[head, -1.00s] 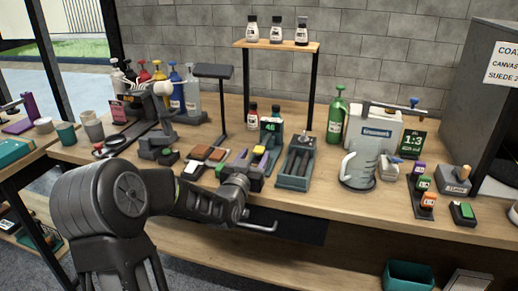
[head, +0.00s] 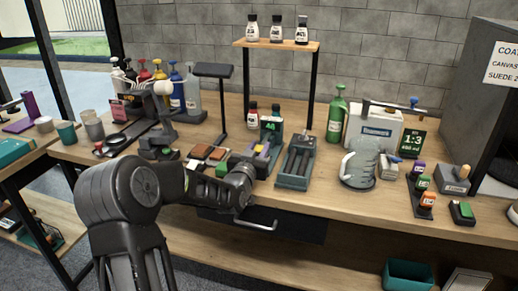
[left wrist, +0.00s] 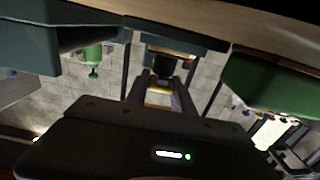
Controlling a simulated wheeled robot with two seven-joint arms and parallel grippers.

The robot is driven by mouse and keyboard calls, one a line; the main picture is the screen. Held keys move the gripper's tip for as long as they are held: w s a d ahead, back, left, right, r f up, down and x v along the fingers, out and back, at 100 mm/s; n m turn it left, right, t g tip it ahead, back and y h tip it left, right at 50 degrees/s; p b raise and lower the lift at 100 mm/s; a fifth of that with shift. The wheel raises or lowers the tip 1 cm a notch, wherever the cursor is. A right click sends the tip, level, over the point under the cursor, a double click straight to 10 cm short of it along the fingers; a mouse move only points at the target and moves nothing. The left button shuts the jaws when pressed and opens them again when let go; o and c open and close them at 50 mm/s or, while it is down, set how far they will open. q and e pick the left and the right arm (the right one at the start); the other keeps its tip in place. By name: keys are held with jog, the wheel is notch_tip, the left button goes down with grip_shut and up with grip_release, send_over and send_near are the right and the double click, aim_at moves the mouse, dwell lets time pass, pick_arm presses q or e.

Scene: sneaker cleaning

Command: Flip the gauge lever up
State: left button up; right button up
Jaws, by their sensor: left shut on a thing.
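The gauge (head: 271,126) is a dark upright box with a green-lit display, standing behind a small rack on the bench. My left gripper (head: 256,165) reaches over the bench's front edge to the front of this rack; the arm hides much of the contact. In the left wrist view, which is upside down, my left gripper (left wrist: 162,84) has its fingers closed in on a small dark part (left wrist: 163,65), which looks like the gauge lever. The lever's exact tilt cannot be told. My right gripper is not in view.
A grey slotted tray (head: 295,163) stands just right of the gripper. A green bottle (head: 337,115) and a clear pitcher (head: 362,168) are farther right. A black lamp-like stand (head: 220,98) is behind left. A drawer handle (head: 258,225) sits below the bench edge.

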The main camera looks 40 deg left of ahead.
pick_arm(q)
grip_shut()
dwell(0.8)
